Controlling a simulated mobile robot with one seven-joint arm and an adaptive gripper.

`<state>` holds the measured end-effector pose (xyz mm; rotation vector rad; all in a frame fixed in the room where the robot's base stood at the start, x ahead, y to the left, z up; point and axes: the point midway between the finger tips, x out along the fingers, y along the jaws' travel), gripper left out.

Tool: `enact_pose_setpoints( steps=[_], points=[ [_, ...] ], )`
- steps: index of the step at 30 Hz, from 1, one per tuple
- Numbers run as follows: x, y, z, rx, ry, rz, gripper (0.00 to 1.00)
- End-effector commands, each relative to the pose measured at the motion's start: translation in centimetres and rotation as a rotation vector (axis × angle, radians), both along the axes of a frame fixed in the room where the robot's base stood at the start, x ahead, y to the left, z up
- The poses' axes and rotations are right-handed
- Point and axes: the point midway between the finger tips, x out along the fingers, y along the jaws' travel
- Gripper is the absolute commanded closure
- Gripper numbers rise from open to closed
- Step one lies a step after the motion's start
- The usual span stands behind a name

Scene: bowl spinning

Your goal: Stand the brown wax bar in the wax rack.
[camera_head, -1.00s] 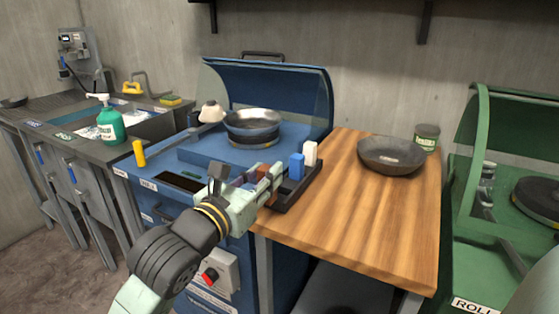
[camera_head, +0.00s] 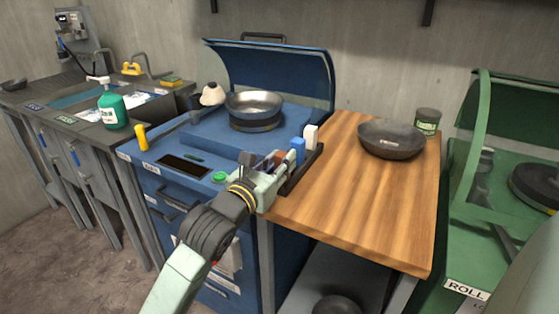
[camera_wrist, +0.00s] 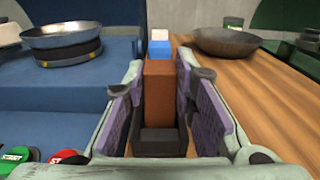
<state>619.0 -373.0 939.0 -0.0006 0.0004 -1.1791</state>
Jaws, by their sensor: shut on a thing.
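The brown wax bar (camera_wrist: 160,95) stands upright between the finger pads of my gripper (camera_wrist: 162,115) in the wrist view. Its lower end is at the dark wax rack (camera_wrist: 160,143), and I cannot tell how deep it sits in its slot. In the head view the bar (camera_head: 281,155) is mostly hidden by my gripper (camera_head: 270,168). My gripper is shut on the bar. A blue wax bar (camera_head: 298,148) and a white wax bar (camera_head: 311,137) stand behind it in the wax rack (camera_head: 304,172).
A steel bowl (camera_head: 254,104) rests on the blue machine's wheel. A dark bowl (camera_head: 391,139) and a green tin (camera_head: 427,122) are on the wooden table (camera_head: 350,195). A yellow cylinder (camera_head: 142,137) stands at left. Start and stop buttons (camera_wrist: 62,156) are close to my gripper's left.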

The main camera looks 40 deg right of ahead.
Motion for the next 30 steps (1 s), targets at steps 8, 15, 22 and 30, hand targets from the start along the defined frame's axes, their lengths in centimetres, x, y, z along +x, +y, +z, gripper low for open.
enact_pose_setpoints(
  steps=[8,15,22,30],
  points=[
    [0.0,0.0,-0.3,0.000,0.000,0.000,0.66],
    [0.0,0.0,-0.3,0.000,0.000,0.000,0.55],
    [0.0,0.0,-0.1,0.000,0.000,0.000,0.55],
    [-1.2,3.1,-0.3,-0.001,-0.003,0.003,0.55]
  ],
)
